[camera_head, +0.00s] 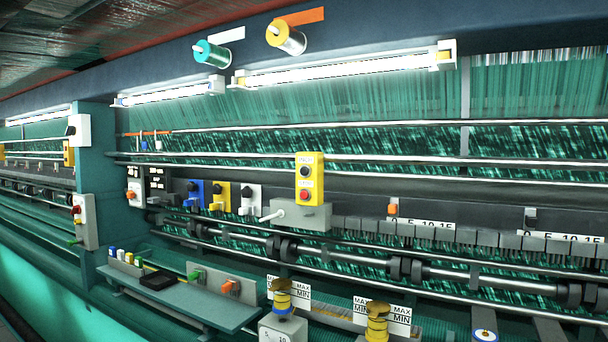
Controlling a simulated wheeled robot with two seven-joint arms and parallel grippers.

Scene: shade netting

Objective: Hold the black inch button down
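A yellow control box (316,182) stands upright at the middle of the machine front. Its black button (305,171) is in the upper half, under a small label that is hard to read. A red button (304,195) sits below it on the same box. Nothing covers or touches the black button. Neither of my grippers shows in the head view.
A grey box with a lever (300,216) is under the yellow box. Blue, yellow and white switch units (221,196) are to its left. A shelf (205,308) with small coloured items juts out at lower left. Spools on MIN/MAX posts (377,322) stand in front, lower right.

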